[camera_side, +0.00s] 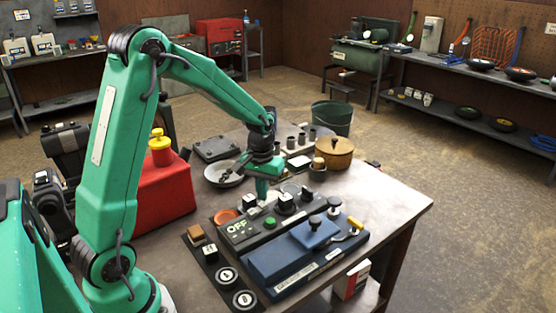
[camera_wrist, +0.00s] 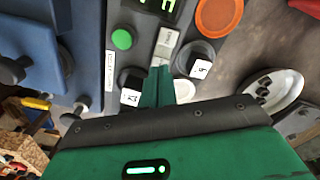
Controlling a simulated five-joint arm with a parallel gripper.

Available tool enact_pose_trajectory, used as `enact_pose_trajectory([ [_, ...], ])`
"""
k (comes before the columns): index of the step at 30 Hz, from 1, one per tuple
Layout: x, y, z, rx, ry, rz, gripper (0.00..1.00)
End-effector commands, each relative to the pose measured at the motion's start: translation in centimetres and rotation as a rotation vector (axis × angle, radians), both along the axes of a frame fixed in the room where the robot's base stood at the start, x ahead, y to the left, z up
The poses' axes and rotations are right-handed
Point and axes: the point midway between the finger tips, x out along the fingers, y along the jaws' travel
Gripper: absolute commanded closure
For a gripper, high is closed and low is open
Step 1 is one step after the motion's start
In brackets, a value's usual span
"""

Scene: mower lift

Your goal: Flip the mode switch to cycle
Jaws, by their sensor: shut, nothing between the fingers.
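The dark control panel (camera_side: 240,234) lies on the workbench, with a green-lit display reading OFF, a green button (camera_side: 269,222) and an orange-red disc (camera_side: 226,216). My gripper (camera_side: 264,197) points down over the panel's back part; in the wrist view its fingertips (camera_wrist: 158,72) are shut and empty. They are between two black knobs with white faces, one knob (camera_wrist: 131,84) on the left and one knob (camera_wrist: 199,63) on the right. A pale labelled plate (camera_wrist: 165,45) lies just beyond the fingertips. I cannot tell which part is the mode switch, its setting, or whether the fingers touch it.
A blue fixture (camera_side: 307,239) with dark knobs and a yellow-handled part stands in front of the panel. A red container (camera_side: 164,194) is at the left. A pale dish (camera_side: 222,174) and a round wooden box (camera_side: 334,152) are behind. The bench's right side is bare.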

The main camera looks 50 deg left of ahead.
Motion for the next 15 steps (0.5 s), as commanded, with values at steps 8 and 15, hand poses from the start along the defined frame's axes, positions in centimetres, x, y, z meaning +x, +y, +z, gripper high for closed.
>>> enact_pose_trajectory([
  [8,-0.02,-0.01,-0.31,0.000,0.001,0.000,1.00],
  [15,-0.02,0.00,-0.57,-0.001,0.002,0.000,1.00],
])
